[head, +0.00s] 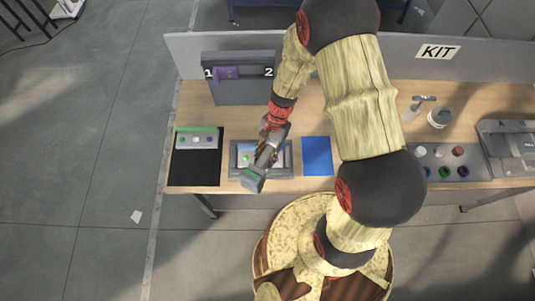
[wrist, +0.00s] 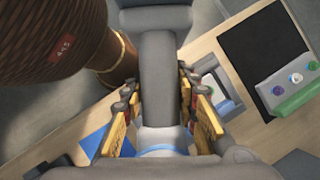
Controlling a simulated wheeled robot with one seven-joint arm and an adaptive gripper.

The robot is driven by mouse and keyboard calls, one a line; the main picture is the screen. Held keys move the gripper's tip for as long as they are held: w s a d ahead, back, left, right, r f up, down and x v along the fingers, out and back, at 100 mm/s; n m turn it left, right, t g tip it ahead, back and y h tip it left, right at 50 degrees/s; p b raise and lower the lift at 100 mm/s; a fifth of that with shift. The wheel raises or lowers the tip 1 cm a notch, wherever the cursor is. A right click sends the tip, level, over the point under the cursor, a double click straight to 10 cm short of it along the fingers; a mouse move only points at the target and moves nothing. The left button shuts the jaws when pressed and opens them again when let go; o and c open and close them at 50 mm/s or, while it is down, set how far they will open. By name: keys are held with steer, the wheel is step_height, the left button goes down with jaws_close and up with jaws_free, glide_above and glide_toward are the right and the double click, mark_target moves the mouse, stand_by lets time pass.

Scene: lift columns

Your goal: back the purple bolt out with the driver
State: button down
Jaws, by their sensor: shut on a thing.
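My gripper (head: 272,128) is shut on a grey driver (head: 266,160), held tilted over the tray-like fixture (head: 235,172) in the middle of the bench. In the wrist view the fingers (wrist: 160,120) close on both sides of the driver's grey body (wrist: 158,75), with a blue band near it. A green spot shows inside the fixture, but the driver and gripper hide much of it. A purple bolt head (head: 212,140) shows on the grey and green block (head: 197,132); it also shows in the wrist view (wrist: 278,90). I cannot tell whether the driver touches any bolt.
The block lies on a black mat (head: 195,170) at left. A grey stand (head: 240,92) marked 1 and 2, with a purple piece, stands behind. A blue mat (head: 317,157) is right of the fixture. A tray of coloured parts (head: 433,178) and a grey case (head: 508,140) are further right.

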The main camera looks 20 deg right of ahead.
steer(key=shift+f, duration=0.15)
steer(key=shift+a+f+b, duration=0.2)
steer(key=shift+f+b, duration=0.15)
steer(key=shift+f, duration=0.15)
steer(key=shift+d+f+b, duration=0.15)
steer(key=shift+f+b, duration=0.3)
steer(key=shift+f, duration=0.15)
steer(key=shift+f+b, duration=1.65)
steer(key=shift+f, duration=0.7)
steer(key=shift+f+b, duration=0.5)
steer(key=shift+f, duration=0.1)
steer(key=shift+r+p, duration=0.35)
steer(key=shift+r, duration=0.2)
stand_by(2.2)
